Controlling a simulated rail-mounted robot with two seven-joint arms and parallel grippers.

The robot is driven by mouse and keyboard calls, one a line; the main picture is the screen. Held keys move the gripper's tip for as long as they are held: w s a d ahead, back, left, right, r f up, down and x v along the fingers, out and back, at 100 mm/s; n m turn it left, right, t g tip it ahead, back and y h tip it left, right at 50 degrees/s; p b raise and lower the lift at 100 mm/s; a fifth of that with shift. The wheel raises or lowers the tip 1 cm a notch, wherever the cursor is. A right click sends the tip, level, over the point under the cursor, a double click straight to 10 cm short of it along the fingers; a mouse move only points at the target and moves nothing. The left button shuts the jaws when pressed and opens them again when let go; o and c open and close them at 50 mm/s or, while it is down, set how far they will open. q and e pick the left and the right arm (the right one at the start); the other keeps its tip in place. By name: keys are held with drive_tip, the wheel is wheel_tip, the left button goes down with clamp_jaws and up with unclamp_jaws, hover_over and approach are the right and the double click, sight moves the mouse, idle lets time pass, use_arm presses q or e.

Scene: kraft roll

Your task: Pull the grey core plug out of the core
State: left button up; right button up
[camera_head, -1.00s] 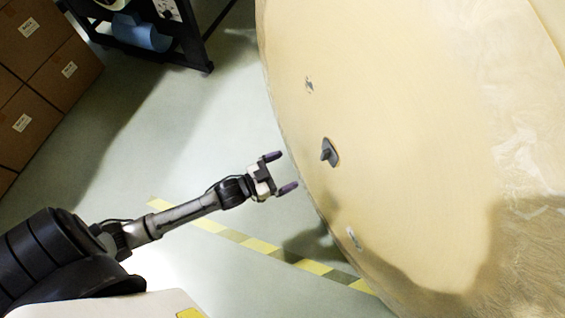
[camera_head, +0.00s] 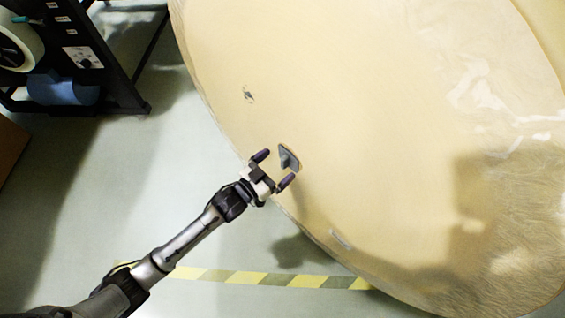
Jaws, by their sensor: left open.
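My left gripper (camera_head: 274,169) is open and empty. In the picture its two dark fingertips lie just to the left of and below the plug, pointing at it. I see a gap between fingers and plug; the exact depth between them is hard to tell. The core itself is hidden behind the plug. My right gripper is not in view.
A yellow-striped floor line (camera_head: 250,279) runs below the roll. A brown box edge (camera_head: 10,145) shows at far left. The grey floor between is clear.

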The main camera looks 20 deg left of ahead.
use_arm(q)
drive_tip(key=shift+b+x, duration=0.45)
drive_tip(key=shift+x, duration=1)
drive_tip(key=shift+c, duration=0.5)
drive_tip(key=c, duration=0.6)
drive_tip(key=shift+s+a, duration=0.1)
drive_tip(key=shift+s, duration=0.15)
drive_tip(key=shift+p+v, duration=1)
drive_tip(key=shift+v, duration=0.25)
drive_tip(key=p+v, duration=0.5)
drive_tip(key=v, duration=0.5)
